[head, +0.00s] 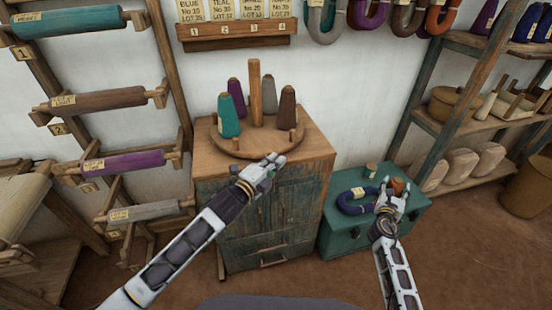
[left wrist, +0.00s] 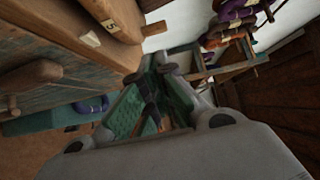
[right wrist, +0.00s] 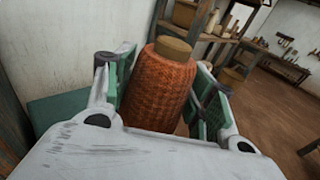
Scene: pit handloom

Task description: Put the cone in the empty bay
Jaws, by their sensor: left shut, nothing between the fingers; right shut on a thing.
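A rust-orange cone (right wrist: 160,85) with a tan top fills the middle of the right wrist view. My right gripper (head: 392,192) is shut on it, above the teal chest; only a little of the cone shows in the head view. A round wooden stand (head: 212,138) with a central post sits on the cabinet. It carries a teal cone (head: 228,116), a purple cone (head: 237,97), a grey cone (head: 269,96) and a brown cone (head: 287,108). The stand's front part, facing me, bears no cone. My left gripper (head: 273,164) is shut and empty at the stand's front edge.
The teal chest (head: 345,240) stands right of the wooden cabinet (head: 275,213), with a navy skein (head: 352,203) on top. A ladder rack of rollers (head: 125,162) is at left. Shelves (head: 462,133) stand at right. Skeins hang above.

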